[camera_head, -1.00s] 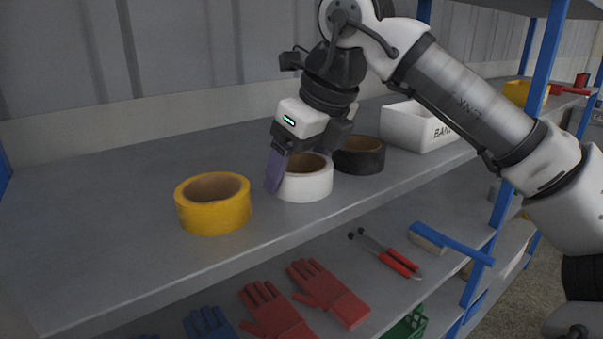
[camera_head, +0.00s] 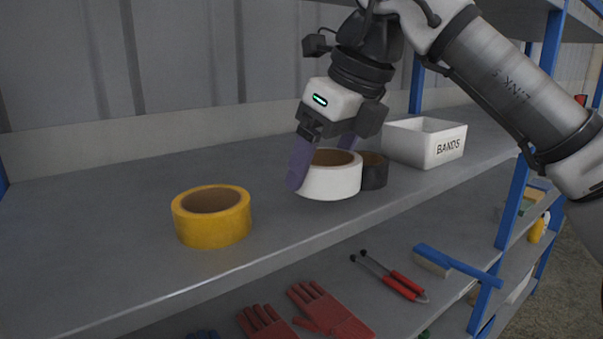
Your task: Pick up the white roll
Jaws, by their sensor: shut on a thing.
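The white roll (camera_head: 333,182) is a ring of white tape with a brown core, near the front edge of the upper shelf. My gripper (camera_head: 318,165) is shut on it from above, with a purple finger at its left side. The other finger is mostly hidden behind the roll. The roll looks slightly raised over the shelf, but the gap under it is hard to judge.
A yellow roll (camera_head: 211,222) stands to the left. A black roll (camera_head: 374,172) is close behind the white roll at the right, partly hidden. A white bin (camera_head: 424,143) marked BANDS stands further right. The blue shelf post (camera_head: 519,170) is at the right. Red gloves (camera_head: 322,310) and red-handled pliers (camera_head: 393,280) lie on the lower shelf.

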